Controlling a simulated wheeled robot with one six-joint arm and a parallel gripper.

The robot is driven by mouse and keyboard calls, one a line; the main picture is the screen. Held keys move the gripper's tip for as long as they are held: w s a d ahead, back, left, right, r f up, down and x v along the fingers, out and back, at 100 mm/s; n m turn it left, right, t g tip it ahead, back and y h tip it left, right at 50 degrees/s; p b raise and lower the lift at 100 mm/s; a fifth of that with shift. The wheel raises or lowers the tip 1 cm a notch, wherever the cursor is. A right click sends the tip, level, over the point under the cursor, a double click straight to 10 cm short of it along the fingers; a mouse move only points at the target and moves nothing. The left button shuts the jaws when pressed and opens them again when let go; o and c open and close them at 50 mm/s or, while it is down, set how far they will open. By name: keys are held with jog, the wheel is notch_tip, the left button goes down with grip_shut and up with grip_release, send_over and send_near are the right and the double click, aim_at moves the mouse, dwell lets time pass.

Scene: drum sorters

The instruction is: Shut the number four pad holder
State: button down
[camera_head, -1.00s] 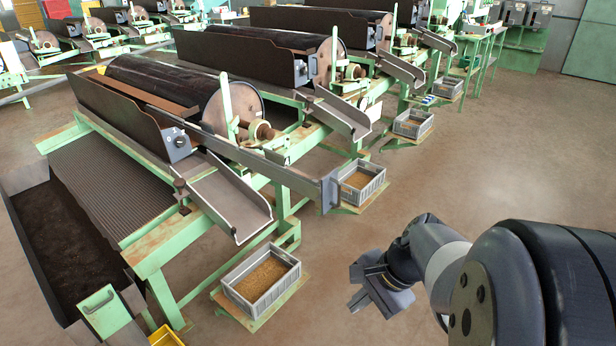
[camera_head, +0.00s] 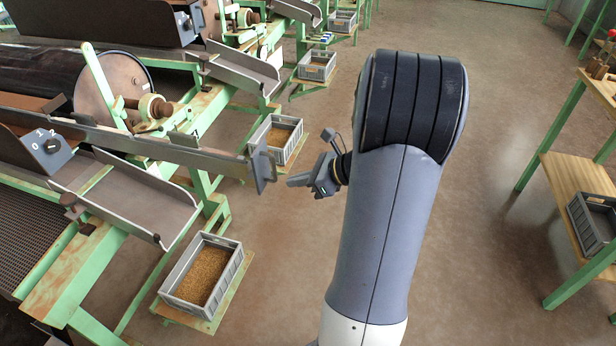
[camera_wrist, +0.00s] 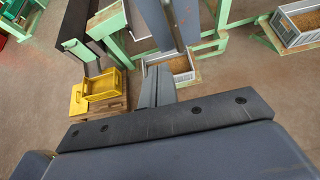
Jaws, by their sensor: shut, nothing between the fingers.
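A long grey pad holder bar (camera_head: 165,150) sticks out past the end of the nearest drum sorter and ends in an upright plate (camera_head: 262,168). I cannot read a number on it. My gripper (camera_head: 290,181) is shut and empty, just right of the plate, with what looks like a small gap. In the wrist view, my shut fingers (camera_wrist: 157,74) point at a grey bar (camera_wrist: 168,22), which seems to be the pad holder. The black drum (camera_head: 60,85) lies behind the bar.
Grey crates of grain stand below the bar, one in front (camera_head: 205,275) and one behind the plate (camera_head: 283,140). A sloping metal chute (camera_head: 135,200) is under the bar. A wooden-topped green table (camera_head: 570,185) is at the right. The wrist view shows a yellow crate (camera_wrist: 100,83).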

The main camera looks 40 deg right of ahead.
aim_at(259, 182)
jog(key=x, duration=0.3)
jog(key=r+x, duration=0.1)
jog(key=x, duration=0.2)
jog(key=shift+w+a, duration=0.2)
jog(key=shift+a, duration=0.05)
jog(key=shift+w+a, duration=0.35)
jog(key=shift+w, duration=0.15)
jog(key=shift+w+a, duration=0.1)
jog(key=shift+w, duration=0.05)
